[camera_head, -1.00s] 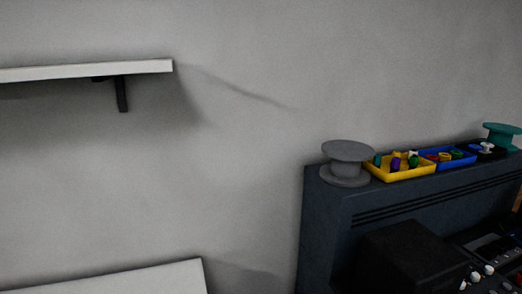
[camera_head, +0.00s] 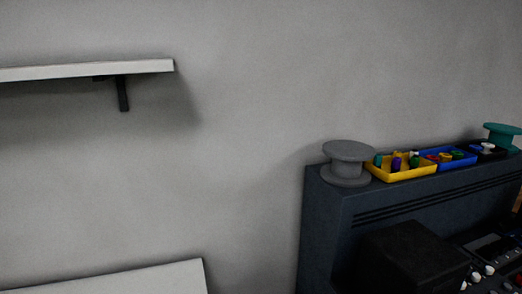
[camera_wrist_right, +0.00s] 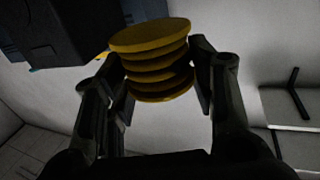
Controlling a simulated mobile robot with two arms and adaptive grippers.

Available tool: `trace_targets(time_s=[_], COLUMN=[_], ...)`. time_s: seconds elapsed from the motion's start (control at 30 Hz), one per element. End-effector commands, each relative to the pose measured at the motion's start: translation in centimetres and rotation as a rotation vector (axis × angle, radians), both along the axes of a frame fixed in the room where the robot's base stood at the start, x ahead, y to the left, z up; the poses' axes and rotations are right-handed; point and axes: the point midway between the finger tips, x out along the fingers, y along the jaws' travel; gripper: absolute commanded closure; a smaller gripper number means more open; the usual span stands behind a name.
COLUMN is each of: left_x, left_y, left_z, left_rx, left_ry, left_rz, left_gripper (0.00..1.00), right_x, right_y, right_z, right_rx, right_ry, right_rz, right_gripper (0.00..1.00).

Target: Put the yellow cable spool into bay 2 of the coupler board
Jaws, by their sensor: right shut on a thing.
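The yellow cable spool (camera_wrist_right: 152,62), a ribbed stack of round discs, is in the right wrist view. My right gripper (camera_wrist_right: 158,78) is shut on it, with one dark finger on each side. The spool is clear of any surface that I can see. It does not show in the head view. My left gripper is in neither view. I cannot make out the coupler board or its bay 2 in these frames.
A dark cabinet (camera_head: 330,215) stands at the right, with a grey spool (camera_head: 347,163), a yellow tray (camera_head: 400,176), a blue tray (camera_head: 446,165) and a teal spool (camera_head: 502,136) on top. A white wall shelf (camera_head: 85,71) is at upper left. Bare wall lies between.

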Motion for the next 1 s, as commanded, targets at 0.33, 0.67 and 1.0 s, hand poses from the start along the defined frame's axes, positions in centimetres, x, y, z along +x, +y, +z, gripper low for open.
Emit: trace_targets(time_s=[0.33, 0.67, 1.0], left_x=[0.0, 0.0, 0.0], left_y=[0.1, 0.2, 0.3], left_z=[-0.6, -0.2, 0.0], left_rx=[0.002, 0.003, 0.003], left_ry=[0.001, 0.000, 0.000], left_rz=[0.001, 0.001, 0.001], left_gripper=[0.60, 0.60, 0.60], right_x=[0.0, 0.1, 0.7], right_y=[-0.1, 0.4, 10.2], right_z=[-0.6, -0.2, -0.2], right_rx=[-0.004, -0.006, -0.010], right_ry=[0.000, -0.002, -0.006], right_rz=[0.001, 0.024, 0.463], right_gripper=[0.76, 0.76, 0.76])
